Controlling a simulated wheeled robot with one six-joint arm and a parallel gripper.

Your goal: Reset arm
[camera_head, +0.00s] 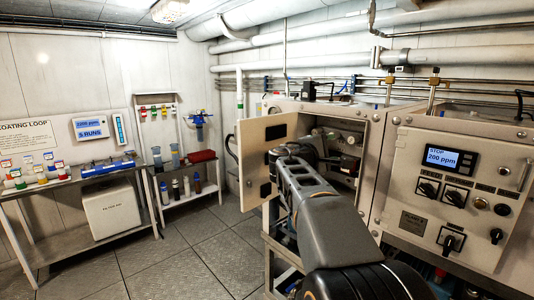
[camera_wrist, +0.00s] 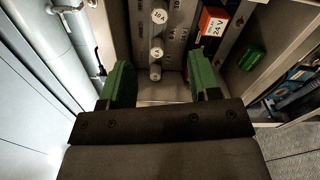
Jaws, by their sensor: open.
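My gripper (camera_wrist: 161,75) shows in the wrist view as two green fingers spread well apart, with nothing held between them. In the head view my grey and black arm reaches forward to the open cabinet (camera_head: 350,122) in the middle, and its far end covers part of the opening. The fingertips are hard to make out there. The cabinet door (camera_head: 262,155) stands swung open to the left of my arm. In the wrist view, several round white labelled knobs or tags (camera_wrist: 157,53) lie beyond the fingers, apart from them.
An orange-red box (camera_wrist: 213,20) marked 24 V and a green block (camera_wrist: 251,57) sit right of the fingers. A control panel (camera_head: 450,190) reading 200 ppm stands right of my arm. Benches (camera_head: 75,180) line the left wall. The floor (camera_head: 180,255) between is clear.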

